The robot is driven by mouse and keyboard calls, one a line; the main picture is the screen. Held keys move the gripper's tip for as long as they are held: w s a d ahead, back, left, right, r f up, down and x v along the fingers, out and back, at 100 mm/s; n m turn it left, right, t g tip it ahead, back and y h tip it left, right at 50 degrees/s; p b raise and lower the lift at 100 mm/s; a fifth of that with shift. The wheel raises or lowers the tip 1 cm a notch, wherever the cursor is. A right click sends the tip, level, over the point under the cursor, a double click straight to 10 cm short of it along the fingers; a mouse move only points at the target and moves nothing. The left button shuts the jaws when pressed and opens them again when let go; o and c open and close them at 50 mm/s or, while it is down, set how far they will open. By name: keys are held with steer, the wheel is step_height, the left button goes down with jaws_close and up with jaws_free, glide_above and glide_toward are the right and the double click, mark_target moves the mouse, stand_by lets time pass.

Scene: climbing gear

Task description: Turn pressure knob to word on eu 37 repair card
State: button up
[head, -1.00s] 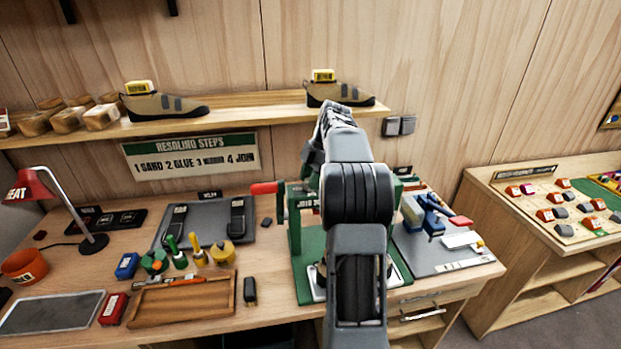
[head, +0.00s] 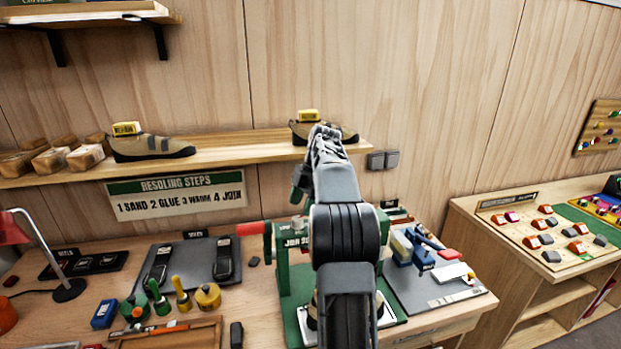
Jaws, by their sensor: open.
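A green press (head: 288,268) stands on the bench, with a red handle (head: 249,228) at its left. No pressure knob can be made out, and most of the press front is covered. I cannot pick out an EU 37 repair card. My arm rises through the middle of the view in front of the press, its far end near the shelf shoe.
Shoes stand on the wall shelf (head: 240,150), one (head: 150,147) at left. A grey mat (head: 425,285) with a blue tool lies right of the press. Glue pots, a wooden tray (head: 172,333) and dark pads lie left. Another table (head: 465,215) stands far right.

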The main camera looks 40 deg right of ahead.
steer(key=p+v, duration=0.4)
steer(key=v, duration=0.5)
steer(key=shift+r, duration=0.3)
steer(key=shift+d, duration=0.1)
